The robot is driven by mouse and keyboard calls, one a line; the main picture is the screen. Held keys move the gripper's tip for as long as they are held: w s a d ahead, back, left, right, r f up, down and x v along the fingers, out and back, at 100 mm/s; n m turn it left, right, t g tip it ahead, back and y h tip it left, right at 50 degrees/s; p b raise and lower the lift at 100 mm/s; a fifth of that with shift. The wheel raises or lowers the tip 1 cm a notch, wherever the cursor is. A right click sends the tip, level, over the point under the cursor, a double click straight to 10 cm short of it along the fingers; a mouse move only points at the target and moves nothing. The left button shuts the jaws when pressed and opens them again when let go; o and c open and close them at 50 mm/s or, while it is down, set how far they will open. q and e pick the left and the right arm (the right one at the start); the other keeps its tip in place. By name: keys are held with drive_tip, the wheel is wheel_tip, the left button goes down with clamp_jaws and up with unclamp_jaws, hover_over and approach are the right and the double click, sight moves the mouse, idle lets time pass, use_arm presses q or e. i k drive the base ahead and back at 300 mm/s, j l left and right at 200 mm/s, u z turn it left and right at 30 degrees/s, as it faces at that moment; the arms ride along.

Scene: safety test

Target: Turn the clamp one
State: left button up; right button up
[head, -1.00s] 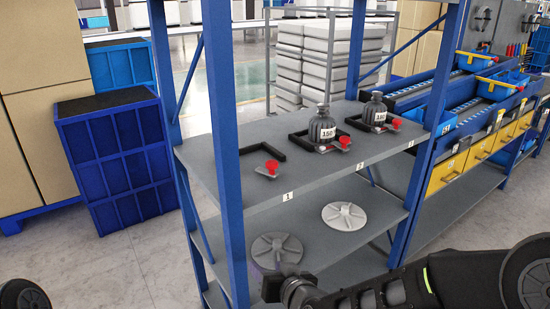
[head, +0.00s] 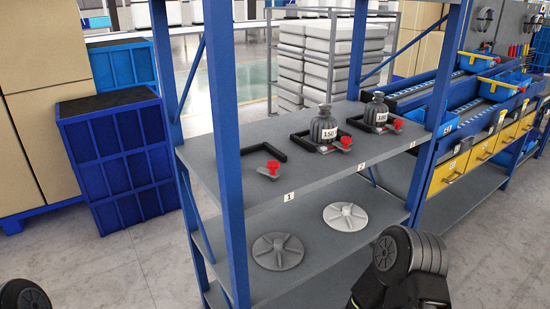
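Clamp one (head: 269,170) is a small grey clamp with a red knob. It lies on the upper shelf in front of an empty black corner bracket (head: 262,152), just behind the label 1. Two similar clamps with red knobs (head: 346,141) (head: 398,124) sit farther right, beside dark weights marked 150 (head: 323,128) and 180 (head: 376,112). My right arm (head: 405,265) is at the lower right, in front of the shelf and well apart from clamp one. No fingers of my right gripper can be made out. My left gripper is out of view.
Blue posts (head: 228,150) frame the grey upper shelf (head: 225,170). The lower shelf holds a dark disc (head: 278,252) and a pale disc (head: 346,217). Blue crates (head: 118,155) stand at the left. A workbench with yellow bins (head: 480,152) is at the right.

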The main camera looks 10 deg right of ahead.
sight(273, 165)
drive_tip(key=i+l+u, duration=0.15)
drive_tip(key=u, duration=0.2)
drive_tip(key=i+l+u, duration=0.1)
drive_tip(key=l+u, duration=0.3)
drive_tip(key=j, duration=0.1)
